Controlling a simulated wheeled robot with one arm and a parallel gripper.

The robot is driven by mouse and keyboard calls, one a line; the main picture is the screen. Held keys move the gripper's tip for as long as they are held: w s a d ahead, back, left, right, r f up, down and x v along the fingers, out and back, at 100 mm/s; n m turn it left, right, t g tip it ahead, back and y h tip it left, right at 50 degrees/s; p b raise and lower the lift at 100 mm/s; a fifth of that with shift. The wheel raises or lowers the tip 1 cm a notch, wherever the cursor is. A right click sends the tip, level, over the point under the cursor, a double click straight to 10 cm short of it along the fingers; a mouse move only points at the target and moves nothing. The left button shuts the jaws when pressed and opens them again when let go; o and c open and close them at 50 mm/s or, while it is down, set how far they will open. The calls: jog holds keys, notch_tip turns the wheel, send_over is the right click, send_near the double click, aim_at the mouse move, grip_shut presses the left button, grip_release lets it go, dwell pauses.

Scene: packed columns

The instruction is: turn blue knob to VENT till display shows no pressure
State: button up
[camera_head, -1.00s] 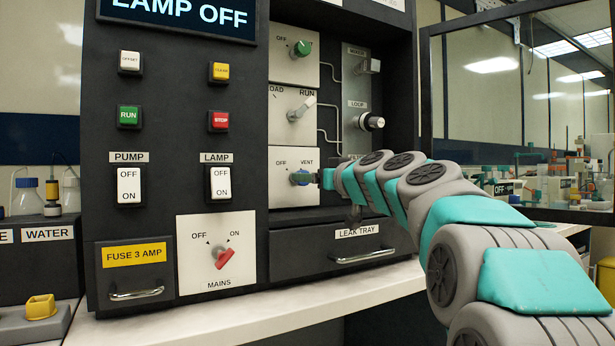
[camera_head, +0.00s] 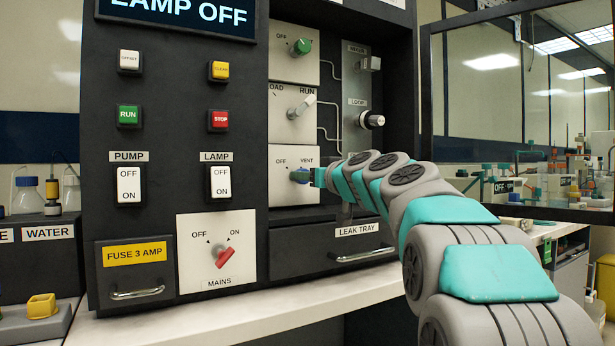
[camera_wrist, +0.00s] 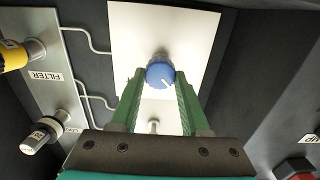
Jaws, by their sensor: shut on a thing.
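The blue knob (camera_head: 299,175) sits on a white plate marked OFF and VENT, low on the dark cabinet. My gripper (camera_head: 312,176) reaches it from the right in the head view. In the wrist view, the blue knob (camera_wrist: 160,74) lies between the two green fingertips of my gripper (camera_wrist: 159,76), which is shut on it. A short white mark on the knob's face points to the lower right there. The display (camera_head: 180,12) at the top reads LAMP OFF and is cut by the frame edge. No pressure reading is visible.
Above are a lever (camera_head: 302,107) marked RUN and a green knob (camera_head: 302,46). A black-and-silver knob (camera_head: 372,121) stands out at the right of them. The leak tray drawer (camera_head: 345,255) is below my arm. A red mains switch (camera_head: 223,257) is lower left.

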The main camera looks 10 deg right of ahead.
grip_shut()
jog(key=shift+m, duration=0.4)
jog(key=m+p, duration=0.1)
jog(key=m, duration=0.2)
jog(key=shift+m+p, duration=0.3)
jog(key=m+p, duration=0.2)
jog(key=m, duration=0.2)
jog(key=shift+r+m+p, duration=0.1)
jog(key=shift+m+p, duration=0.2)
jog(key=shift+p, duration=0.05)
jog(key=m+p, duration=0.2)
jog(key=m, duration=0.1)
jog(key=shift+d+m+p, duration=0.1)
jog(key=shift+m+p, duration=0.2)
jog(key=m+p, duration=0.2)
jog(key=m, duration=0.1)
jog(key=shift+m+p, duration=0.4)
jog(key=shift+f+m+p, duration=0.25)
jog(key=shift+m+p, duration=0.25)
jog(key=shift+m, duration=0.2)
jog(key=shift+w+d+f, duration=0.1)
